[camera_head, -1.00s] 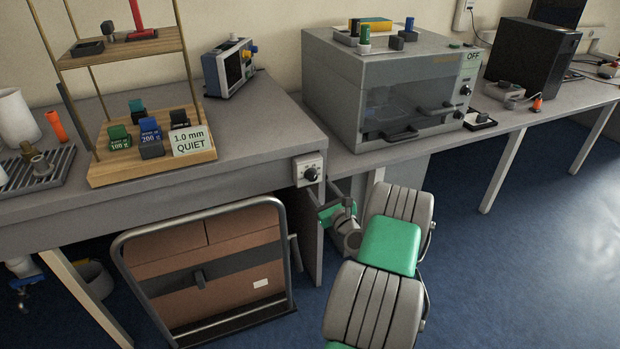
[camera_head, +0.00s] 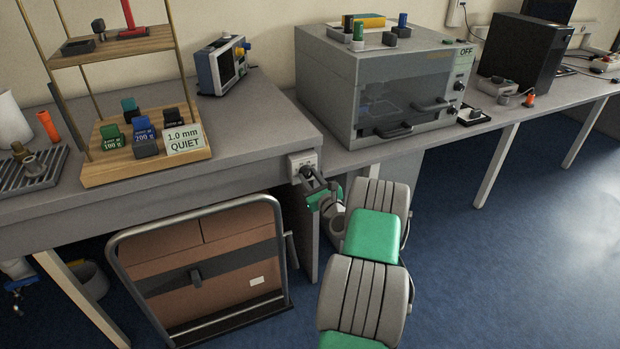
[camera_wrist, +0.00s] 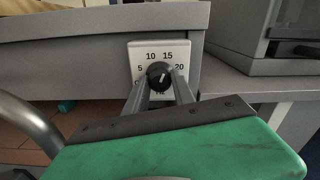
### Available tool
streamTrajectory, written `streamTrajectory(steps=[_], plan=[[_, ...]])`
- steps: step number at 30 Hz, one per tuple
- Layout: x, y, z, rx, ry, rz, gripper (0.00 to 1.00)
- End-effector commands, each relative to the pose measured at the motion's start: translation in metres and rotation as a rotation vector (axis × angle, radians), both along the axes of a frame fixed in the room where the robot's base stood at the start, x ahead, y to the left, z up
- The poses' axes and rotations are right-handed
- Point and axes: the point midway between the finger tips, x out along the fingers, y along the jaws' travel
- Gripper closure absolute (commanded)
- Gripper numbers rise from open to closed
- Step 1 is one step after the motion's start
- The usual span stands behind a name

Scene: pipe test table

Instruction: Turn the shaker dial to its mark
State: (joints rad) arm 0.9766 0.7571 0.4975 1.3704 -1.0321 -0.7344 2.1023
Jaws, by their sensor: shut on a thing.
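The dial (camera_wrist: 158,74) is a black round knob on a white plate (camera_wrist: 160,48) on the bench's front edge. The plate carries the numbers 5, 10, 15 and 20; its lower part is hidden by my fingers. A pale line on the knob slants up and to the right, roughly towards 15; it is too small to read exactly. My gripper (camera_wrist: 160,86) is shut on the dial, one finger on each side. In the head view my gripper (camera_head: 309,177) reaches the plate (camera_head: 297,160) from the lower right, covering much of the knob.
A sign reading "1.0 mm QUIET" (camera_head: 184,139) stands on the wooden rack (camera_head: 150,171) with several weights. A grey cabinet marked OFF (camera_head: 340,85) is on the right bench. Blue floor is open on the right.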

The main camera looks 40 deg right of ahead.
Motion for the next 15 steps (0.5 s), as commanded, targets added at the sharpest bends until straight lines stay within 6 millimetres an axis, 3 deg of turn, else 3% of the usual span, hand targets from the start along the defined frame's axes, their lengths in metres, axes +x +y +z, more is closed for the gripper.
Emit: streamTrajectory(steps=[7,15], plan=[[0.0,0.0001,0.0001,0.0,0.0,0.0,1.0],[-0.0001,0.0001,-0.0001,-0.004,0.001,0.0,1.0]])
